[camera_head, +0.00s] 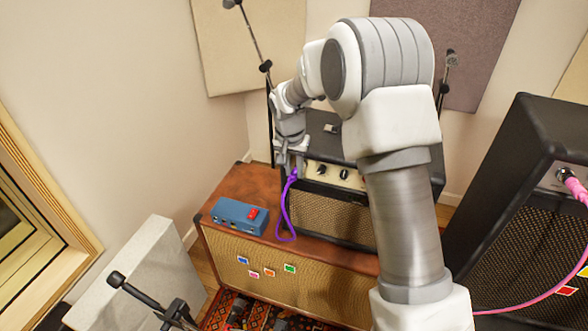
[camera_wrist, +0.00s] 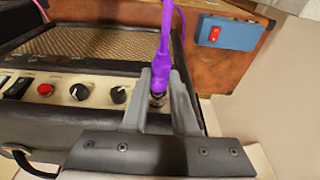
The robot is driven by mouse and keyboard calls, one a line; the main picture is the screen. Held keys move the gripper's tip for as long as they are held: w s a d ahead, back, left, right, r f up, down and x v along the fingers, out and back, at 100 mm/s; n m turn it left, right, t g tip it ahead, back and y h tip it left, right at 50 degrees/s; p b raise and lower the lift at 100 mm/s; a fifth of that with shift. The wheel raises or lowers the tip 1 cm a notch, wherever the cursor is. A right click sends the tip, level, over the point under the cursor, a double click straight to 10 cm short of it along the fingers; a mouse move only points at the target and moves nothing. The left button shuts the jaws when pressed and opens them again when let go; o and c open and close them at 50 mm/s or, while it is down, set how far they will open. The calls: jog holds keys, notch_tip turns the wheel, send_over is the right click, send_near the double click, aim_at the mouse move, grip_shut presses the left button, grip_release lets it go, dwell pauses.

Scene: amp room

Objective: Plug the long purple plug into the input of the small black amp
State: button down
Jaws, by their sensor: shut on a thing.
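The small black amp (camera_head: 330,216) stands on top of a brown amp, with a cream control panel of knobs and a woven grille. In the wrist view its panel (camera_wrist: 60,90) shows a red button and dark knobs. My gripper (camera_wrist: 160,92) is shut on the long purple plug (camera_wrist: 163,76) at the end of the panel beside the last black knob. The plug's tip meets a round metal socket (camera_wrist: 157,99), but how deep it sits cannot be told. In the head view the purple cable (camera_head: 283,214) loops down from my gripper (camera_head: 290,165).
A blue box with a red switch (camera_head: 240,215) sits on the brown amp (camera_head: 225,250), left of the small amp. A large black amp (camera_head: 530,200) with a pink plug (camera_head: 575,187) stands at right. Microphone stands (camera_head: 267,90) rise behind.

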jog(key=shift+w+d, duration=0.1)
jog(key=shift+w, duration=0.05)
jog(key=c, duration=0.6)
grip_release()
jog(key=shift+r, duration=0.1)
